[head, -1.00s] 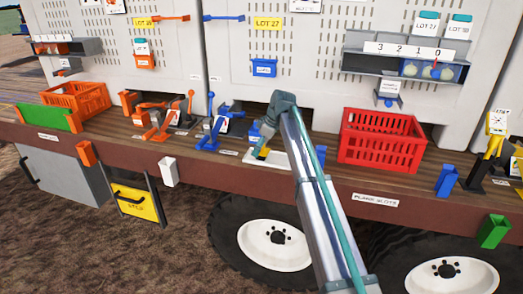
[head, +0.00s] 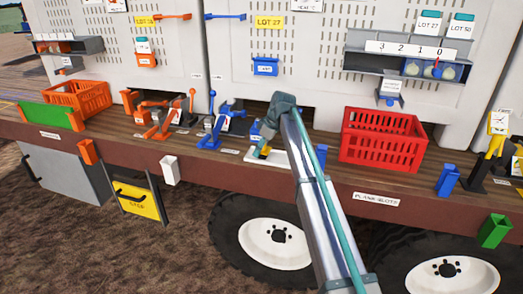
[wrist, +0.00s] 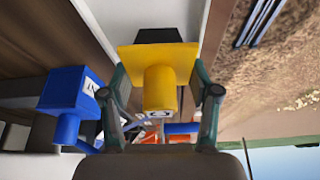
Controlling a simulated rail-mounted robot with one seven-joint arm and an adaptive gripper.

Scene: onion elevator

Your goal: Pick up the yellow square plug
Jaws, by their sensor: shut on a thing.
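The yellow square plug (wrist: 160,80) is in the middle of the wrist view, a square yellow plate with a round yellow stem. My gripper (wrist: 160,98) is shut on it, with one finger on each side of the stem. A dark block shows just beyond the plate. In the head view my gripper (head: 262,148) is over the white board (head: 278,160) on the wooden deck, and only a small bit of yellow (head: 265,151) shows there. I cannot tell whether the plug touches the board.
A blue stand (head: 218,128) is left of my gripper; a blue part (wrist: 68,92) is close by in the wrist view. A red crate (head: 382,140) stands to the right. The deck's front edge (head: 330,178) is close.

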